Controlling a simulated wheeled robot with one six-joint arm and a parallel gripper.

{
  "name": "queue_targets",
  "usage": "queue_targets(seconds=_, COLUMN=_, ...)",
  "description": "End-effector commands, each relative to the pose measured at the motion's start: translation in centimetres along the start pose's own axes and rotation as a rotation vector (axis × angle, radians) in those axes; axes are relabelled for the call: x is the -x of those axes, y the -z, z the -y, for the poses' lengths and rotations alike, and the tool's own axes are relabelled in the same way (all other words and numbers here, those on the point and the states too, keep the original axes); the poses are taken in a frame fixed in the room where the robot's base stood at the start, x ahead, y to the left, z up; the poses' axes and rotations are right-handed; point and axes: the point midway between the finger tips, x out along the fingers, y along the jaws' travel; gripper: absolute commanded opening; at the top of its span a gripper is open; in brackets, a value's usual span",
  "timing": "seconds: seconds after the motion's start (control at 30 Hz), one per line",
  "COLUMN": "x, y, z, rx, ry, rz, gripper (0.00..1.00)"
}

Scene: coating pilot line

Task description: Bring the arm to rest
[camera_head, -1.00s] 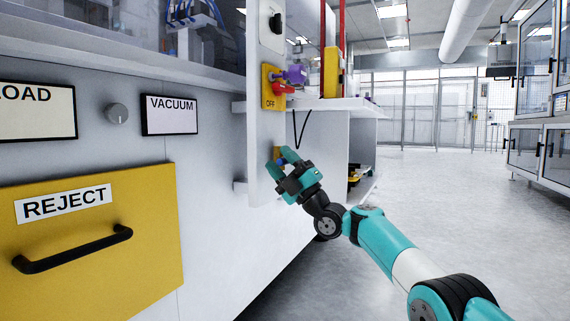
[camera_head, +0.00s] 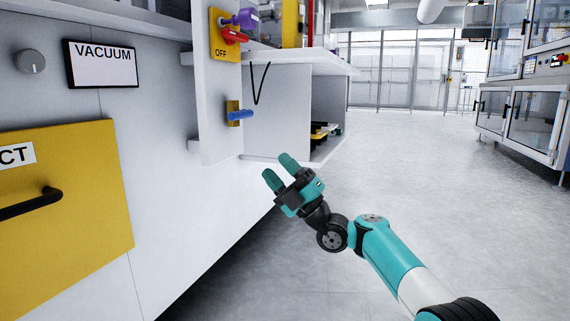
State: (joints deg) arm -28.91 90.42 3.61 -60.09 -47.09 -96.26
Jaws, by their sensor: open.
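My gripper (camera_head: 279,168) is teal with a black body. Its two fingers are apart with nothing between them. It is over the grey floor, in front of and below the white panel (camera_head: 217,130), apart from it in the picture. My teal and white arm reaches to it from the lower right. On the panel, a blue handle (camera_head: 240,115) sits on a small yellow plate. Higher up, a red switch handle (camera_head: 233,36) and a purple part (camera_head: 245,19) sit on a yellow plate marked OFF.
A yellow REJECT drawer (camera_head: 85,220) with a black handle (camera_head: 30,204) is at the left, under a grey knob (camera_head: 31,61) and a VACUUM label (camera_head: 100,65). An open white shelf unit (camera_head: 280,110) stands behind the panel. Glass-fronted cabinets (camera_head: 535,110) stand at the right. The floor (camera_head: 430,200) between is clear.

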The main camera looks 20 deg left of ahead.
Motion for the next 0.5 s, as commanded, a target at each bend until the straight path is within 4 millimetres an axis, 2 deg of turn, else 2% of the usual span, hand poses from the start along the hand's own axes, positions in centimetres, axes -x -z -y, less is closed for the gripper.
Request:
queue_targets(seconds=0.17, x=0.0, y=-0.1, z=-0.1, rx=0.0, ry=0.001, rz=0.001, gripper=0.46)
queue_targets(seconds=0.27, x=-1.0, y=-0.6, z=-0.8, rx=-0.015, ry=0.024, rz=0.01, gripper=0.46)
queue_targets(seconds=0.37, x=-3.5, y=-1.9, z=-2.8, rx=-0.075, ry=0.101, rz=0.044, gripper=0.46)
queue_targets(seconds=0.5, x=-7.9, y=-4.3, z=-7.0, rx=-0.243, ry=0.294, rz=0.162, gripper=0.46)
